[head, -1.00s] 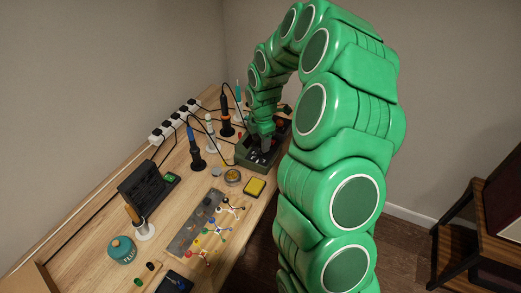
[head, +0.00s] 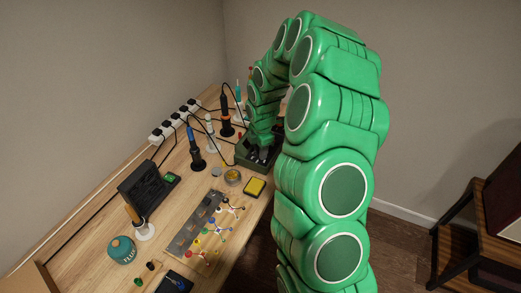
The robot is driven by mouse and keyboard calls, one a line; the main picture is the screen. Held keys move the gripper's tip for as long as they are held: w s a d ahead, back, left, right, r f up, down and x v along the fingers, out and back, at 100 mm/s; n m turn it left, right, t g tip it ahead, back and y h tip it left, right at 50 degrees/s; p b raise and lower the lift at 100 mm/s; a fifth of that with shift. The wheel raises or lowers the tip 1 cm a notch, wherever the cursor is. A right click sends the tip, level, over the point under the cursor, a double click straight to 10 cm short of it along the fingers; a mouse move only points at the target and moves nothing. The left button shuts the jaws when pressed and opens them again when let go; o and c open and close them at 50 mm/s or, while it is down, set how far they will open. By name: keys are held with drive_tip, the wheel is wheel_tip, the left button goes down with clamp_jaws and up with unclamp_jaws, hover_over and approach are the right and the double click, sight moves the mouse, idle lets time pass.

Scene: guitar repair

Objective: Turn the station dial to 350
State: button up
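A dark green station (head: 243,158) stands at the far right part of the workbench, mostly covered by my arm. Its dial cannot be made out behind my gripper and arm. My gripper (head: 256,150) is at the station, low over its top face. Its fingertips are too small and too hidden to tell whether they are open or shut, or whether they touch the dial. The number the dial stands at is not readable.
Soldering irons in stands, including a blue one (head: 193,143) and an orange-black one (head: 226,112), are left of and behind the station. A power strip (head: 174,122) runs along the back. A dark shelf (head: 480,235) is at right.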

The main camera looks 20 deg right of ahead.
clamp_jaws()
